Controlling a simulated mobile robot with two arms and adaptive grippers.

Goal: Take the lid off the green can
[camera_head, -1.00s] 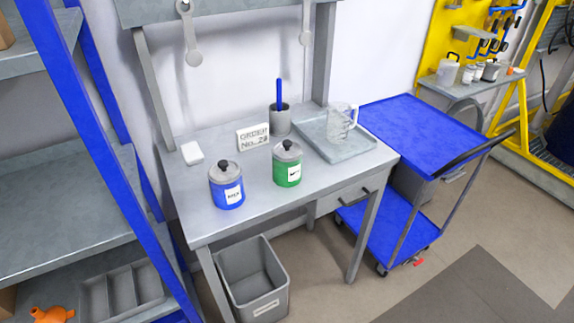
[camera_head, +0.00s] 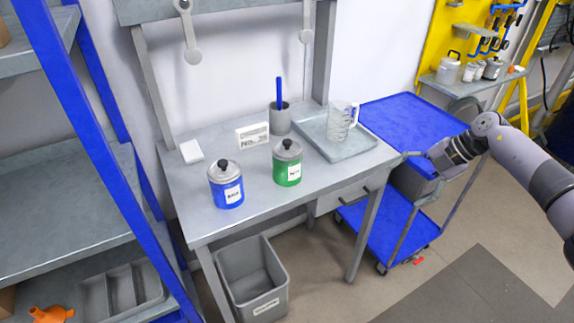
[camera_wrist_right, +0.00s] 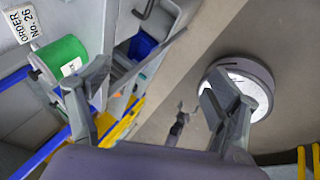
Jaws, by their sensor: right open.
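The green can (camera_head: 288,172) stands upright on the grey workbench with a grey lid (camera_head: 288,149) with a black knob on it. It also shows in the right wrist view as a green can (camera_wrist_right: 63,55) at the upper left. A blue can (camera_head: 229,192) with a similar lid stands left of it. My right gripper (camera_head: 408,176) is at the right, beside the bench's right edge, open and empty, well apart from the green can. It also shows in the right wrist view with its fingers (camera_wrist_right: 160,100) spread. My left gripper is not in view.
On the bench (camera_head: 250,218) are an order sign (camera_head: 253,136), a cup with a blue stick (camera_head: 279,119), a white block (camera_head: 192,152) and a tray (camera_head: 362,151) holding a clear jug (camera_head: 341,119). A blue cart (camera_head: 410,118) stands right of the bench, a grey bin (camera_head: 252,280) below.

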